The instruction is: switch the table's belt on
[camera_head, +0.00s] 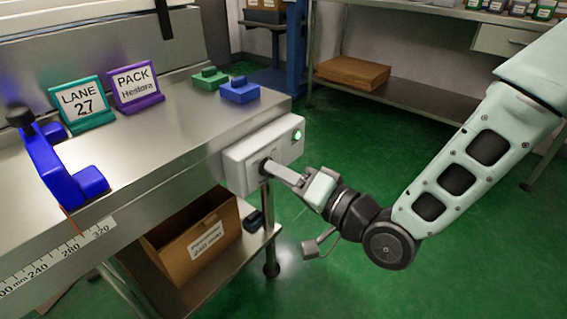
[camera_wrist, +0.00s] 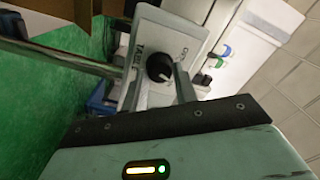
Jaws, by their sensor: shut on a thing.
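A white control box (camera_head: 262,152) is fixed to the front end of the steel table (camera_head: 180,130). A small green light (camera_head: 297,135) glows near its upper right corner. My gripper (camera_head: 268,167) reaches the box's face from the right and its fingers hide the knob in the head view. In the wrist view, the black rotary knob (camera_wrist: 160,68) sits on the box's lettered face (camera_wrist: 150,40), between the two fingers of my gripper (camera_wrist: 159,76). The gripper is shut on the knob. The lettering is too small to read fully.
On the table stand a teal "LANE 27" sign (camera_head: 81,104), a purple "PACK Hestora" sign (camera_head: 136,87), green (camera_head: 210,78) and blue (camera_head: 240,91) blocks and a blue bracket (camera_head: 60,175). A cardboard box (camera_head: 195,240) sits on the shelf below. Green floor is open at right.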

